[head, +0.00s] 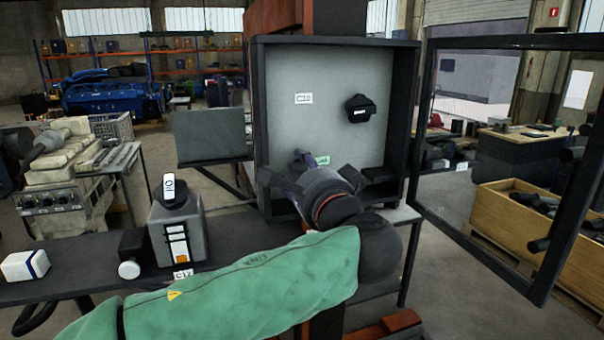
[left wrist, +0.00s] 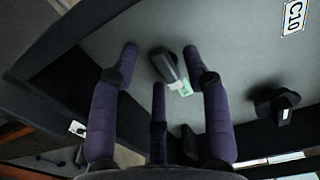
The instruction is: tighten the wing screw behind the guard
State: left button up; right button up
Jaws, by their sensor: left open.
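The guard (head: 424,130), a dark-framed clear door, stands swung open to the right of a black box with a grey back panel (head: 330,70). My left gripper (head: 303,157) reaches into the box, low and left of the panel's middle. In the left wrist view its purple fingers (left wrist: 160,60) are spread and empty. A dark wing-shaped piece (left wrist: 165,66), likely the wing screw, shows between the fingertips beside a green-white label (left wrist: 184,90); I see no contact. In the head view my gripper mostly hides that piece. My right gripper is not in view.
A black knob (head: 361,108) sits on the panel at upper right; it also shows in the left wrist view (left wrist: 275,104). A C10 label (head: 303,98) is at upper left. The box's side walls bound the space. A grey case (head: 180,236) stands on the bench.

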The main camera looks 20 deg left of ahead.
pick_arm(q)
jog(key=shift+s+d, duration=0.1)
jog(key=v, duration=1.1)
jog(key=shift+s+d, duration=0.25)
jog(key=shift+s, duration=0.05)
jog(key=shift+f, duration=0.1)
